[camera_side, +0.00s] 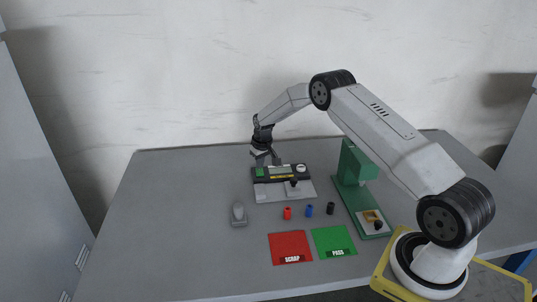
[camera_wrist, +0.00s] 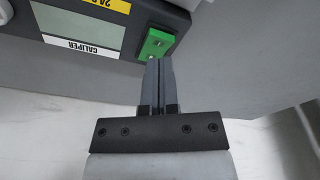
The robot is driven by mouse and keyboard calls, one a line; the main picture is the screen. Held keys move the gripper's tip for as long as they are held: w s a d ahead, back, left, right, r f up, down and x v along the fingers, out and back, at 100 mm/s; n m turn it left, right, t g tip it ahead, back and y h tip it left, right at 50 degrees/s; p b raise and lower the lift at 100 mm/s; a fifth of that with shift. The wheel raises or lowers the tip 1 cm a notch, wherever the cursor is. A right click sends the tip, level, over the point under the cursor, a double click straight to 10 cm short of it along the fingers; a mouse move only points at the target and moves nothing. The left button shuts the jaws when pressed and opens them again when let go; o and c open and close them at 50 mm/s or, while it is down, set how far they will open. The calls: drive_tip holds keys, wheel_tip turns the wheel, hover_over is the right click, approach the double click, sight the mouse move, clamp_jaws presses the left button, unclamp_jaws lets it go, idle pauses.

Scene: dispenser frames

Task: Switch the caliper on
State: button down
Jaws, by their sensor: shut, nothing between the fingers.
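The caliper (camera_side: 283,174) is a dark unit with a grey display and a light base, standing toward the back of the table. In the wrist view its dark face (camera_wrist: 122,53) carries a grey screen, a "CALIPER" label (camera_wrist: 84,47) and a green button (camera_wrist: 156,44) near its edge. The button also shows at the unit's left end in the side view (camera_side: 260,172). My gripper (camera_wrist: 158,62) is shut and empty, its fingertips at the lower edge of the green button. I cannot tell whether they touch it. In the side view my gripper (camera_side: 266,162) is just above that left end.
Red (camera_side: 287,213), blue (camera_side: 309,210) and black (camera_side: 331,208) small cylinders stand in front of the caliper. A red SCRAP mat (camera_side: 290,244) and green PASS mat (camera_side: 333,239) lie nearer. A green stand (camera_side: 350,190) is at right, a grey object (camera_side: 239,214) at left.

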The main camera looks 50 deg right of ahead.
sight(260, 174)
drive_tip(key=shift+f, duration=1.15)
idle(1.1)
drive_tip(key=shift+r, duration=3.5)
drive_tip(key=shift+a, duration=0.1)
drive_tip(key=shift+s+a+r, duration=0.1)
drive_tip(key=shift+a+r, duration=0.1)
drive_tip(key=s+a+r, duration=0.4)
drive_tip(key=a+r, duration=0.1)
drive_tip(key=a, duration=0.3)
drive_tip(key=s+a+r+n, duration=0.1)
drive_tip(key=s+a+r, duration=0.1)
drive_tip(key=s+a, duration=0.5)
drive_tip(key=s+a+r+n, duration=0.2)
drive_tip(key=s+a, duration=0.5)
drive_tip(key=s, duration=1)
drive_tip(key=shift+s+r+t, duration=0.4)
drive_tip(key=shift+r, duration=0.2)
